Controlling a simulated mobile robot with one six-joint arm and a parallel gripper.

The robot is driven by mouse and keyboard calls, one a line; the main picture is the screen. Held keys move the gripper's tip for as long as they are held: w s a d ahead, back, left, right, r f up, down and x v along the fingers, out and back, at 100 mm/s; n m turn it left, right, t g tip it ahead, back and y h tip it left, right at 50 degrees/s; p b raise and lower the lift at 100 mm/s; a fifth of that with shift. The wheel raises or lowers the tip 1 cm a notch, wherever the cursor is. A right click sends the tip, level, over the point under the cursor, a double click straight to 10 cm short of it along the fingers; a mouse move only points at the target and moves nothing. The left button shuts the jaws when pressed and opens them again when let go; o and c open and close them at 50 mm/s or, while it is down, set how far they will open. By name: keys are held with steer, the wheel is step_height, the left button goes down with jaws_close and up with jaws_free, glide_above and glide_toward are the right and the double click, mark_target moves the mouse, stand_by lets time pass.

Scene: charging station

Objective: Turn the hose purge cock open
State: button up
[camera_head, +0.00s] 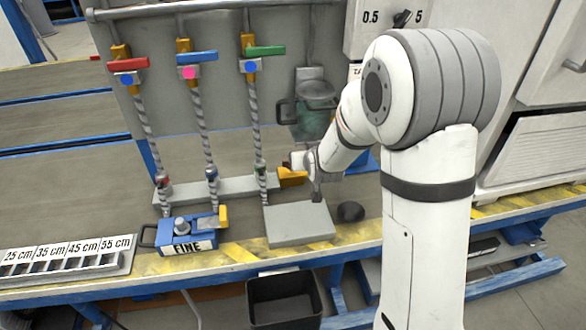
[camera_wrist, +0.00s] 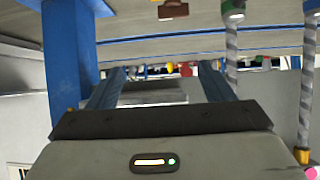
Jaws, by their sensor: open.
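Three grey-striped hoses hang from the rail, under a red lever (camera_head: 128,64), a blue lever (camera_head: 197,57) and a green lever (camera_head: 264,50). Their lower ends meet a pale grey bar (camera_head: 225,188) on the bench. A yellow-orange part (camera_head: 291,178) shows at the bar's right end, close to my gripper; I cannot tell whether it is the purge cock or which way it is turned. My gripper (camera_head: 301,162) is partly hidden by its small size in the head view. In the wrist view my gripper (camera_wrist: 158,78) is open, with nothing between its fingers.
A blue unit marked FINE (camera_head: 190,236) and a grey block (camera_head: 300,224) sit at the bench front, with a dark round knob (camera_head: 350,212) beside the block. A length-marked rack (camera_head: 65,262) is at left. A black bin (camera_head: 284,300) stands below.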

steer(key=w+a+f+b, duration=0.1)
steer(key=w+f, duration=0.2)
steer(key=w+a+f+t+b, duration=0.1)
steer(key=w+a+f, duration=0.1)
steer(key=w+f, duration=0.2)
steer(key=w+a+f+t+b, duration=0.1)
steer(key=w+f+b, duration=0.1)
steer(key=w+f, duration=0.2)
steer(key=shift+a+f+y, duration=0.2)
steer(key=shift+a+y, duration=0.1)
steer(key=shift+a, duration=0.05)
steer(key=shift+c, duration=0.2)
steer(key=c, duration=0.9)
steer(key=shift+d, duration=0.25)
steer(key=shift+c, duration=0.2)
steer(key=shift+a+n, duration=0.1)
steer(key=shift+n, duration=0.2)
